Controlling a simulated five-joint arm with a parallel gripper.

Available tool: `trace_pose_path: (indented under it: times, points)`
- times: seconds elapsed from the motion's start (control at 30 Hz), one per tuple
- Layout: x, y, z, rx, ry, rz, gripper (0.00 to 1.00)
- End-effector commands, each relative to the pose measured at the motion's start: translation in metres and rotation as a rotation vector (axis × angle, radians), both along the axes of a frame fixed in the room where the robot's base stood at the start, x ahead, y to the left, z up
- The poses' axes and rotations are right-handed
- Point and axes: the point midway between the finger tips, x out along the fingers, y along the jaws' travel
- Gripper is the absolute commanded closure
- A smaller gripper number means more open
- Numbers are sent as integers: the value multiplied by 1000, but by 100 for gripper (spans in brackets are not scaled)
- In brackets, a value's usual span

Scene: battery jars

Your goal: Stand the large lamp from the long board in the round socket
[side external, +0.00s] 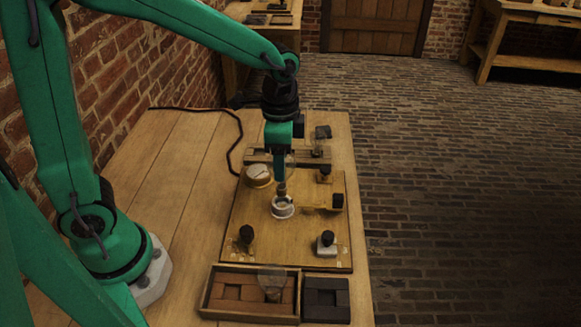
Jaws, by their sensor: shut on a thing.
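My gripper (281,176), green, points straight down over the square wooden board and is shut on a lamp (282,188). The lamp hangs upright, its dark metal base down; its clear glass is mostly hidden by the jaws. The white round socket (283,211) is directly under the lamp base. I cannot tell whether the base is just above the socket or touching it. The long board (258,156), a narrow wooden strip, lies behind the square board, partly hidden by my gripper. A small glass thing (318,151) stands at its right end.
The square board (262,236) also carries a round brass-rimmed gauge (259,176), a black-knobbed post (246,237), a white-based knob (326,243) and a brass lever (320,207). In front are a wooden tray (204,297) with another glass bulb (271,280) and a dark box (326,298).

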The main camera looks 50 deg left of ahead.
Motion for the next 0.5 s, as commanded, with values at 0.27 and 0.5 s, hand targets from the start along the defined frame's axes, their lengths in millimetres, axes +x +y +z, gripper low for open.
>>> trace_pose_path:
  times: [0.27, 0.5]
  points:
    - [0, 0, -21, 0, 1, 0, 74]
    - [0, 0, -30, 0, 0, 0, 74]
